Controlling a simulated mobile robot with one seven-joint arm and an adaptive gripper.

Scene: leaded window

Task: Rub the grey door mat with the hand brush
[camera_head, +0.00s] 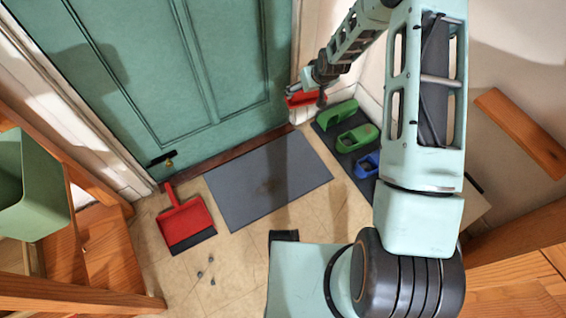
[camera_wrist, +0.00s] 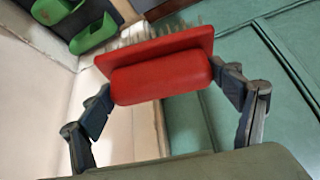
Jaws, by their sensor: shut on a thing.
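The hand brush is red with pale bristles. In the wrist view the brush (camera_wrist: 160,75) sits between the two fingers of my gripper (camera_wrist: 165,88), which is shut on it. In the head view the brush (camera_head: 300,99) shows as a small red piece at my gripper (camera_head: 312,92), in front of the right edge of the door and beyond the mat's far right corner. It appears held up off the floor. The grey door mat (camera_head: 250,185) lies flat on the floor before the door. The brush is apart from the mat.
A red dustpan (camera_head: 185,220) lies left of the mat, with a few dark bits (camera_head: 205,272) on the floor below it. Right of the mat, a dark tray (camera_head: 335,128) holds green shoes (camera_head: 357,138) and blue shoes (camera_head: 367,165). A green bin (camera_head: 30,185) stands far left. The teal door (camera_head: 170,80) is shut.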

